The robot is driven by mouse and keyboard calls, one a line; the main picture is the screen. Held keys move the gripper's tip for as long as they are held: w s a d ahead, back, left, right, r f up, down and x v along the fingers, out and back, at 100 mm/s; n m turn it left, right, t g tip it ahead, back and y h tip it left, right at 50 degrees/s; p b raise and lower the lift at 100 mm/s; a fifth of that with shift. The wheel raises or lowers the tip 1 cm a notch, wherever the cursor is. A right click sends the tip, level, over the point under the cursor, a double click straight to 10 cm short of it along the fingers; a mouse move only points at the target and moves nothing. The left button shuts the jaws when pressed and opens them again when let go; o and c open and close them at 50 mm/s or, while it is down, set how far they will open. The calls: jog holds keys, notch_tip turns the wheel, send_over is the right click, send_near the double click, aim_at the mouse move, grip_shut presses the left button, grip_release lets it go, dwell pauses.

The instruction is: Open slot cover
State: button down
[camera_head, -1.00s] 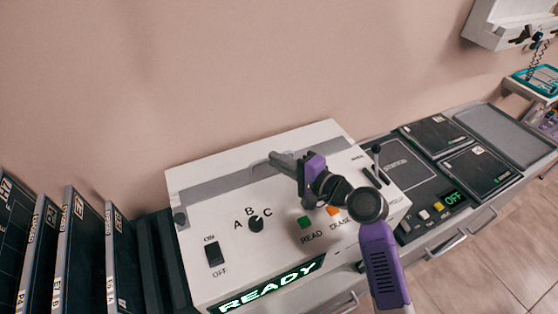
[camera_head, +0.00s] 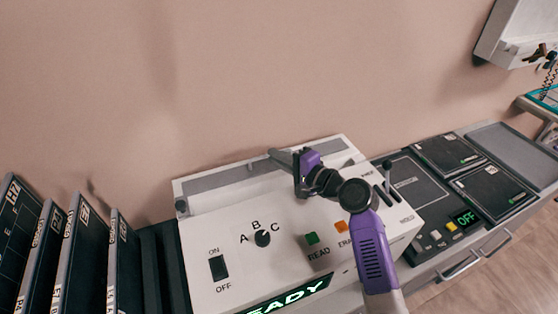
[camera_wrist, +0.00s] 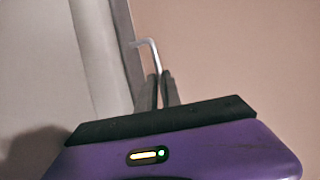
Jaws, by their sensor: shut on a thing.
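The white reader (camera_head: 280,235) stands against the wall, with a grey strip (camera_head: 235,180) along its top at the slot cover. My gripper (camera_head: 280,155) reaches over the strip's right part from the front, fingers pointing left. In the wrist view my gripper (camera_wrist: 162,82) has its fingers close together at a thin, pale bent handle (camera_wrist: 150,45) beside the grey edge (camera_wrist: 122,50). The fingers hide part of the handle. The slot's inside does not show clearly.
Dark upright cassettes (camera_head: 80,255) stand at the left. A dark eraser unit (camera_head: 425,190) and flat plates stand at the right. The wall is close behind.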

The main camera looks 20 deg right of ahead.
jog(key=c, duration=1.5)
grip_release()
jog(key=b+v, duration=0.1)
jog(key=v, duration=0.6)
jog(key=shift+s+d, duration=0.15)
jog(key=shift+s, duration=0.2)
jog(key=shift+r, duration=0.1)
